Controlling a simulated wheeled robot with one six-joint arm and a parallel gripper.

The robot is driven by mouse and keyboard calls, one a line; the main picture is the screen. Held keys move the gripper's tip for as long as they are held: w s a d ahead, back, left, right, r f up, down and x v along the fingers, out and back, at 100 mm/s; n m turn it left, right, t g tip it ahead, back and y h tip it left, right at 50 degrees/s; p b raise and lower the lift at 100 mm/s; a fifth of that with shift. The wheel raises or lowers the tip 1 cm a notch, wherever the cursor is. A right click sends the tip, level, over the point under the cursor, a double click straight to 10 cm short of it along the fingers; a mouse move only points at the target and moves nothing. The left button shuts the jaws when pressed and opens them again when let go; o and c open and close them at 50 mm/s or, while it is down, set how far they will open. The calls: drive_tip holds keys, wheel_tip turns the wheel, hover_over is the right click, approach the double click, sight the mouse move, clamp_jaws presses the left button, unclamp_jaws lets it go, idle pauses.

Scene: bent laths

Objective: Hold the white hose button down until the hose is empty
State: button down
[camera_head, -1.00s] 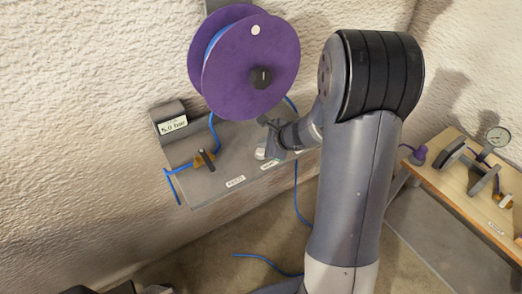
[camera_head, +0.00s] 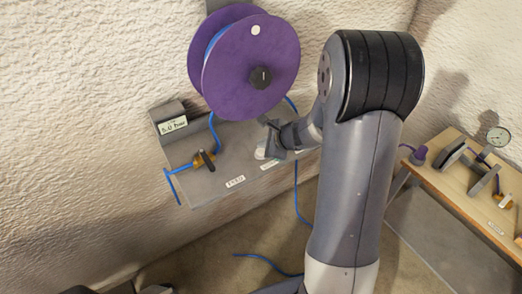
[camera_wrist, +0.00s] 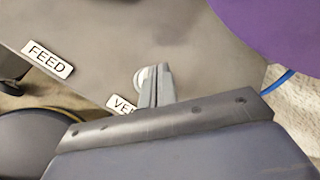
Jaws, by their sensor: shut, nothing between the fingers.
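The white button (camera_wrist: 141,77) sits on the grey panel beside the VENT label (camera_wrist: 122,104), partly hidden by my fingers in the wrist view. In the head view the white button (camera_head: 261,153) shows just left of my gripper (camera_head: 273,147). My gripper (camera_wrist: 158,78) is shut and empty, its fingertips over or against the button's right side; I cannot tell whether it is pressed. The blue hose (camera_head: 212,130) runs from the purple reel (camera_head: 240,75) to the brass valve (camera_head: 203,160) with a black handle. The small display (camera_head: 173,125) seems to start with 5; the rest is blurred.
The FEED label (camera_head: 235,182) is left of the button on the panel (camera_head: 205,188). The reel overhangs the panel closely above my gripper. A wooden bench (camera_head: 480,205) with a gauge (camera_head: 498,137) stands at the right. Loose blue hose (camera_head: 265,262) lies on the floor.

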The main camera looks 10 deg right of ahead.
drive_tip(key=shift+f, duration=0.15)
drive_tip(key=shift+f+b, duration=0.3)
drive_tip(key=shift+b, duration=0.3)
drive_tip(key=shift+f+b, duration=0.55)
drive_tip(key=shift+b, duration=0.05)
idle(1.6)
drive_tip(key=shift+r, duration=0.15)
idle(1.7)
drive_tip(key=shift+r+p, duration=0.75)
drive_tip(key=shift+r, duration=0.1)
wheel_tip(320, 180, up, 5)
drive_tip(key=p, duration=0.4)
drive_tip(key=shift+r, duration=0.1)
drive_tip(key=shift+s+a, duration=0.1)
